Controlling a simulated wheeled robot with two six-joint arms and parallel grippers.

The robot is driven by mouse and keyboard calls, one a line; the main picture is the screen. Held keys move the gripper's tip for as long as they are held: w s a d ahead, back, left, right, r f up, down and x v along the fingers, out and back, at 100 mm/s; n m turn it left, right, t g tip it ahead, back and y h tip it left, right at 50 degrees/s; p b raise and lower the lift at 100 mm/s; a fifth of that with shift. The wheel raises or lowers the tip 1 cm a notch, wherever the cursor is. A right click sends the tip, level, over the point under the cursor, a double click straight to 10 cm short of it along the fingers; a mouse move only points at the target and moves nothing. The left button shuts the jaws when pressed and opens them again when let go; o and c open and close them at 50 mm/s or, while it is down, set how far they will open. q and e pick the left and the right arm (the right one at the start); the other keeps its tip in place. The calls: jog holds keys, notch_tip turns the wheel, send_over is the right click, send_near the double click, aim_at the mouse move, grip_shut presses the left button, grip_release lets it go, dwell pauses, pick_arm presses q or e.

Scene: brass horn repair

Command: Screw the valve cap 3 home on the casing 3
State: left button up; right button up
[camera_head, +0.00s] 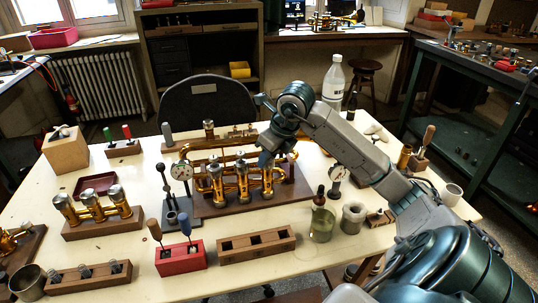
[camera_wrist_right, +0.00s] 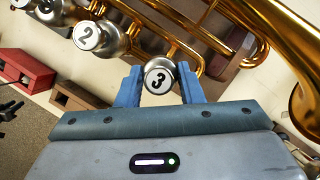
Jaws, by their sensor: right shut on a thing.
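The brass horn (camera_head: 230,183) lies on a wooden block in the middle of the table, with its three casings upright in a row. The silver valve cap 3 (camera_wrist_right: 158,77), with a white disc marked 3, sits between the blue fingers of my right gripper (camera_wrist_right: 160,88), which is shut on it. In the head view my right gripper (camera_head: 266,160) is over the right-hand casing, casing 3 (camera_head: 267,183), and hides its top. I cannot tell how far the cap is seated. The cap marked 2 (camera_wrist_right: 87,36) tops the neighbouring casing. My left gripper is not in view.
In front are a wooden block with square slots (camera_head: 257,244), a red tool block (camera_head: 180,259), a glass jar (camera_head: 321,225) and a grey metal cup (camera_head: 353,217). The table's left front is partly bare.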

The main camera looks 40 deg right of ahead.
jog(key=m, duration=0.1)
jog(key=m+h+p, duration=0.1)
jog(key=m, duration=0.1)
jog(key=shift+a+r, duration=0.15)
jog(key=shift+a, duration=0.05)
jog(key=shift+m+h, duration=0.5)
jog(key=shift+m, duration=0.6)
